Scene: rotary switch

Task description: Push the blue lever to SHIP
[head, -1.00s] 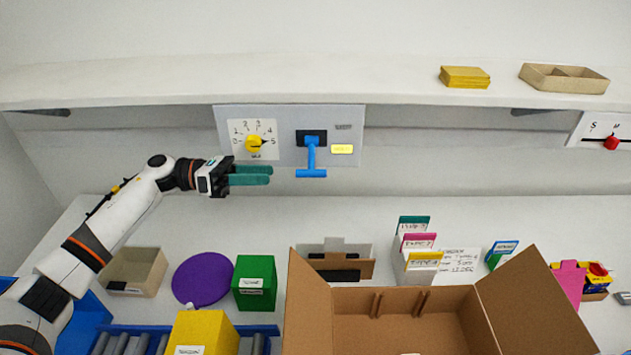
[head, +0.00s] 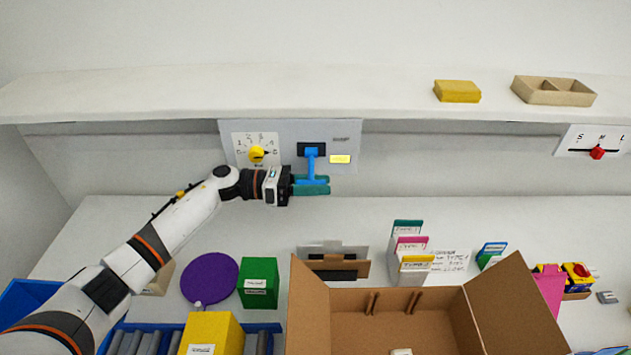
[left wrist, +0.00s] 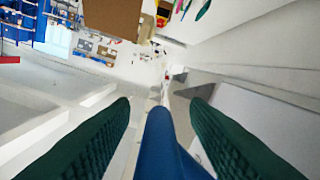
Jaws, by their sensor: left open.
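The blue lever (head: 311,166) hangs down from a dark slot on the grey wall panel (head: 290,132), with its crossbar handle at the bottom. A lit yellow label (head: 340,160) sits to its right, and a grey label (head: 341,140) above that; their text is too small to read. My left gripper (head: 312,185) is at the handle, its green fingers around the crossbar. In the left wrist view the blue handle (left wrist: 162,145) lies between the two open fingers (left wrist: 160,135), with gaps visible on both sides. My right gripper is not in view.
A yellow knob (head: 257,154) on a numbered dial is left of the lever, close above my left wrist. A shelf (head: 300,95) juts out above the panel. An open cardboard box (head: 400,320) and a green box (head: 259,283) stand below.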

